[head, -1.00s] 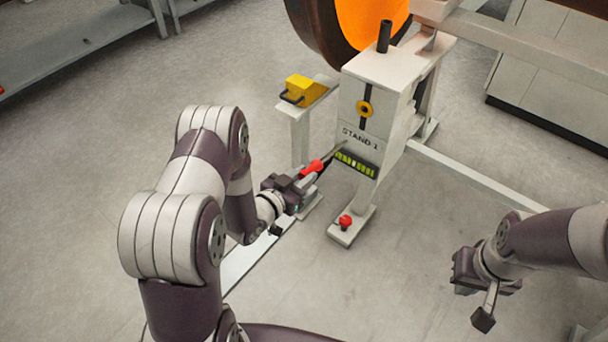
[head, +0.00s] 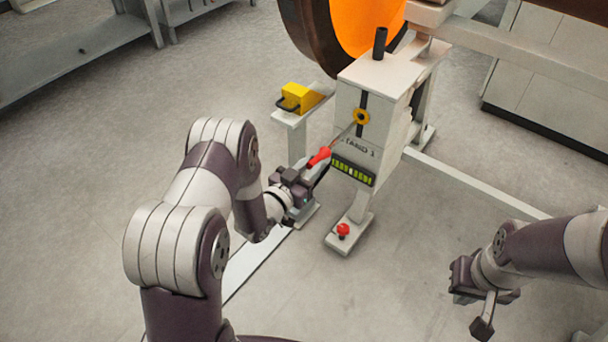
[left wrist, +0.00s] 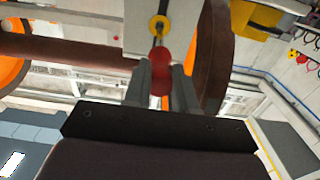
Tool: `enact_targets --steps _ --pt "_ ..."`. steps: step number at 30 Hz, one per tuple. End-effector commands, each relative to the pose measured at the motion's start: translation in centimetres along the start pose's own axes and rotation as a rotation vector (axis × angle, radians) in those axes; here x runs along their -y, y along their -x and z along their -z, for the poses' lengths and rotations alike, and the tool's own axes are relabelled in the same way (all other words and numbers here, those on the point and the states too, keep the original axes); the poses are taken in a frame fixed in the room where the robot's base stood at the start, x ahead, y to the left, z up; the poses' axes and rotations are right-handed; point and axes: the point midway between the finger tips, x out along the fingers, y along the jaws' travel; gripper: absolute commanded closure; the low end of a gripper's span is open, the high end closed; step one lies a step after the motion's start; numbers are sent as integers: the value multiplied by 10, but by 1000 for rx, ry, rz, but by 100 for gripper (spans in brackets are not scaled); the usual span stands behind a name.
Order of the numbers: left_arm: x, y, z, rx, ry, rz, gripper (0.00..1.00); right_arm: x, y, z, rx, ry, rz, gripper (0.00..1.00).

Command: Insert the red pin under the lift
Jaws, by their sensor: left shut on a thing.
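The red pin (head: 319,157) has a red handle and a thin grey shaft. My left gripper (head: 306,171) is shut on the handle. The shaft slants up and right toward the yellow-ringed hole (head: 361,117) in the front of the white stand (head: 375,88). In the left wrist view the red handle (left wrist: 160,72) sits between the two fingers, with the yellow ring (left wrist: 158,23) just beyond it. I cannot tell whether the shaft tip touches the ring. My right gripper (head: 458,282) hangs at the lower right, away from the stand; its fingers are unclear.
A yellow block with a dark handle (head: 298,97) sits on a small post left of the stand. A red knob (head: 343,230) is on the stand's foot. A large orange and brown wheel (head: 340,40) stands behind. The floor in front is clear.

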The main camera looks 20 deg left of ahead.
Motion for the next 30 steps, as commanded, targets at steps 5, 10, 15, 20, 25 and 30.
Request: enact_targets --steps 5,10,15,20,25,30 --pt "-1 -12 0 -2 1 -2 100 0 -4 0 0 0 0 100" --pt "0 -15 1 -2 1 0 100 0 -4 0 0 0 0 100" --pt "0 -15 1 -2 1 0 100 0 -4 0 0 0 0 100" --pt "0 -15 1 -2 1 0 100 0 -4 0 0 0 0 100" --pt "0 -15 1 -2 1 0 100 0 -4 0 0 0 0 100" --pt "0 -15 1 -2 1 0 100 0 -4 0 0 0 0 100"
